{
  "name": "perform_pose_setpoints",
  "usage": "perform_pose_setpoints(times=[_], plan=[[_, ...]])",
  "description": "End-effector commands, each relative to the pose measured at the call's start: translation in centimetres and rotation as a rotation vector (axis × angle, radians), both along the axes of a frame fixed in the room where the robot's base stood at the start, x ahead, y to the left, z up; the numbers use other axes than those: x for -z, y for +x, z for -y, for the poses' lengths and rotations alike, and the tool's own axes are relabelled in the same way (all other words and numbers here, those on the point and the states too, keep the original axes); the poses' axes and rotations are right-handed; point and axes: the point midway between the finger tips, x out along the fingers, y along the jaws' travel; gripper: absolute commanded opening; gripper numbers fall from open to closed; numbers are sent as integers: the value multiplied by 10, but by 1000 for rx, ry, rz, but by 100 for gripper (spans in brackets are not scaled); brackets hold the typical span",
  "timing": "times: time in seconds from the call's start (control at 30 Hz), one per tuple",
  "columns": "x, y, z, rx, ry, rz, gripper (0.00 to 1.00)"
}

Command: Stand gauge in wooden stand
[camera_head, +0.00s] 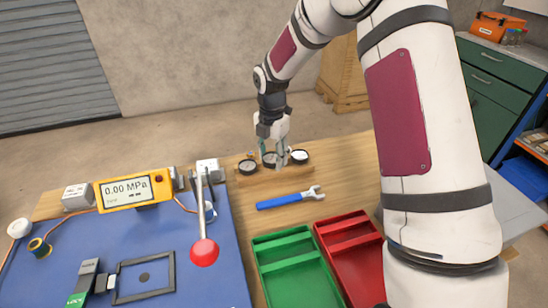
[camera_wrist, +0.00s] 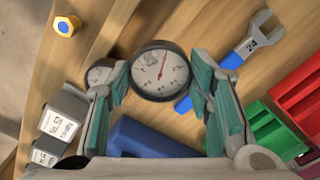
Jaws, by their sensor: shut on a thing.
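My gripper (camera_head: 273,152) points down at the far side of the wooden bench. It is shut on a round gauge with a black rim and white dial (camera_wrist: 160,73), which sits between the teal finger pads in the wrist view. The held gauge (camera_head: 269,160) is at the middle of the low wooden stand (camera_head: 272,182). Another gauge (camera_head: 248,166) is at the stand's left and a white-faced one (camera_head: 300,156) at its right. The gripper and dial hide the held gauge's stem, so I cannot tell whether it is seated.
A blue-handled wrench (camera_head: 290,199) lies in front of the stand. Green (camera_head: 287,265) and red (camera_head: 352,255) trays are nearer. A blue panel (camera_head: 205,275) with a yellow pressure display (camera_head: 133,191) and red-knobbed lever (camera_head: 204,252) is at the left.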

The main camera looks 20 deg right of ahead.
Motion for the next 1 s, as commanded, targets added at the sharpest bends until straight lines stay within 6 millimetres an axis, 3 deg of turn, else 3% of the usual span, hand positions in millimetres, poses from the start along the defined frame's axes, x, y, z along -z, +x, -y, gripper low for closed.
perform_pose_setpoints(times=[0.1,0.4,0.63,1.0], plan=[[2,18,9,1,1,1,0],[5,36,18,0,0,0,0],[37,34,17,-1,0,-1,0],[42,34,17,-1,0,1,0]])
